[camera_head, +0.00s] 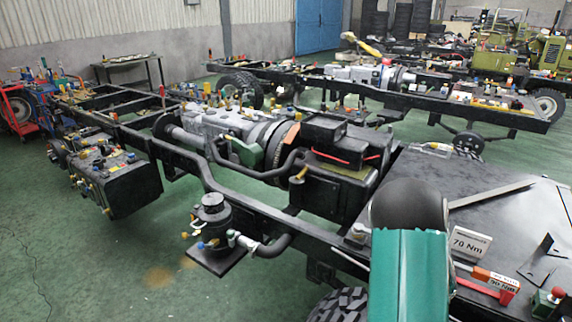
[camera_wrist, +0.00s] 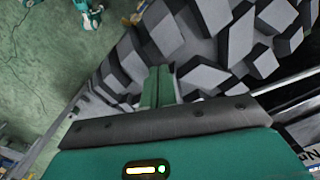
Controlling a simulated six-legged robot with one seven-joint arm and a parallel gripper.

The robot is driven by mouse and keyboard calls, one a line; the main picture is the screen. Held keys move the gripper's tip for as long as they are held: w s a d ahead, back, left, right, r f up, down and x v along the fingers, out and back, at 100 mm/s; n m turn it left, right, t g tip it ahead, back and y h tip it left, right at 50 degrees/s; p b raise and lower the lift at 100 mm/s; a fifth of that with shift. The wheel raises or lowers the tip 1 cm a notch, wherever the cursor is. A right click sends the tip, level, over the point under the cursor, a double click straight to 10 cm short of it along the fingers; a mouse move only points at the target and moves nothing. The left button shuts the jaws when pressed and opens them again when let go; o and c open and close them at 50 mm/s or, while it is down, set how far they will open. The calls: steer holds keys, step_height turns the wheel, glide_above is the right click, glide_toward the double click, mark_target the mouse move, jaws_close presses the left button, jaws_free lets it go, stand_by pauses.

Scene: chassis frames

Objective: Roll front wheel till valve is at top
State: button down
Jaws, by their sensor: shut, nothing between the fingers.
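The front wheel (camera_head: 340,305) shows only as a strip of black knobbly tread at the bottom edge of the head view, below the chassis rail. In the wrist view its tyre (camera_wrist: 215,45) fills the upper middle and right, with chunky grey and black tread blocks. My gripper (camera_wrist: 159,75) is shut and empty, its green fingers pointing at the tread. The fingertips appear close to or against the tyre; I cannot tell whether they touch. The valve and rim do not show in either view. In the head view my green arm hides part of the area beside the wheel.
A black chassis frame (camera_head: 300,228) runs diagonally past the wheel. A dark bench top (camera_head: 440,185) at right carries a 70 Nm sign (camera_head: 470,243) and a red-handled tool (camera_head: 490,280). Green floor (camera_head: 80,250) is clear at the lower left.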

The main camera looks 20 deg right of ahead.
steer(key=shift+w+a, duration=0.1)
steer(key=shift+w, duration=0.05)
steer(key=shift+w+a+f, duration=0.1)
steer(key=shift+w+a, duration=0.75)
steer(key=shift+w, duration=0.1)
stand_by(0.5)
steer(key=shift+w+a, duration=0.25)
steer(key=shift+w, duration=0.05)
steer(key=shift+w+a+f, duration=0.3)
steer(key=shift+w+a, duration=0.35)
steer(key=shift+a, duration=0.15)
steer(key=shift+w+a+f, duration=0.1)
steer(key=shift+w+a, duration=0.5)
steer(key=shift+w, duration=0.15)
